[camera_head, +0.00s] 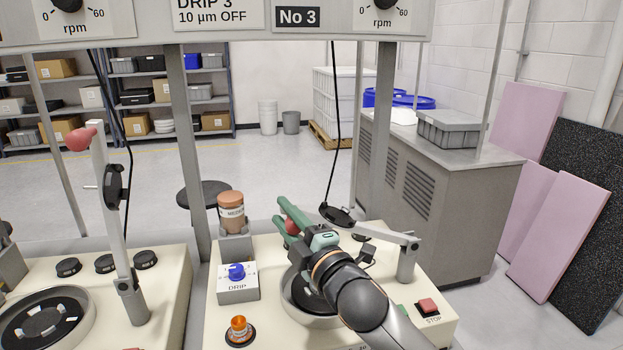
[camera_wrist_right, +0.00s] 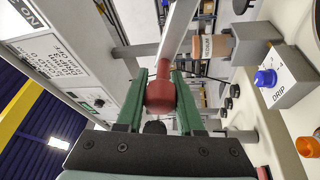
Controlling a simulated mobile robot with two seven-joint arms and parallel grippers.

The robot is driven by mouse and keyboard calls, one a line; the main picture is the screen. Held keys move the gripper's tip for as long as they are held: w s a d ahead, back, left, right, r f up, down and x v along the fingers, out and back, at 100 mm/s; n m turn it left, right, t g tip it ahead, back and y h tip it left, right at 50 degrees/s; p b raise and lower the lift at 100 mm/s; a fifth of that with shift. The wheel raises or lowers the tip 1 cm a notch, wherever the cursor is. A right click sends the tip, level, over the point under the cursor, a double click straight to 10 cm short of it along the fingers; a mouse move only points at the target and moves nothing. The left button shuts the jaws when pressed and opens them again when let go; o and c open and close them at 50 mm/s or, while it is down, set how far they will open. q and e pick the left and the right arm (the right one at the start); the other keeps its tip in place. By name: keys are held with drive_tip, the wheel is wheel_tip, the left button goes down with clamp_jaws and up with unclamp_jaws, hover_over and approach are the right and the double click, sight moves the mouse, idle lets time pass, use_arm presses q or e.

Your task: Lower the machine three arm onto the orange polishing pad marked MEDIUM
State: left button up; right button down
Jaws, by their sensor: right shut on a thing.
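The machine three arm (camera_head: 385,235) is a grey bar running left from its post (camera_head: 407,258), at a low slant. A black disc (camera_head: 340,215) sits on it. My right gripper (camera_head: 288,222) has green fingers shut on the arm's red knob (camera_head: 291,227). The wrist view shows the knob (camera_wrist_right: 160,94) between both fingers, with the bar (camera_wrist_right: 178,35) beyond. The round dish rim (camera_head: 312,320) lies under my right arm, which hides most of its inside. No orange pad shows there. An orange-brown jar marked MEDIUM (camera_head: 231,214) stands behind. My left gripper is out of view.
A blue DRIP knob (camera_head: 236,271), an amber lamp (camera_head: 239,331) and a red STOP button (camera_head: 428,307) surround the dish. The left machine's arm (camera_head: 100,170) stands upright. An upright frame post (camera_head: 187,150) and a black cable (camera_head: 333,130) are close by.

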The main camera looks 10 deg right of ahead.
wheel_tip(320, 180, down, 13)
drive_tip(key=a+n+g, duration=0.2)
drive_tip(key=n, duration=0.2)
drive_tip(key=shift+a+r+n+b, duration=0.2)
drive_tip(key=shift+a+n+b, duration=0.1)
drive_tip(key=shift+n+b, duration=0.1)
drive_tip(key=shift+s, duration=0.1)
drive_tip(key=c, duration=0.5)
unclamp_jaws()
drive_tip(key=v, duration=1.2)
drive_tip(key=shift+s, duration=0.3)
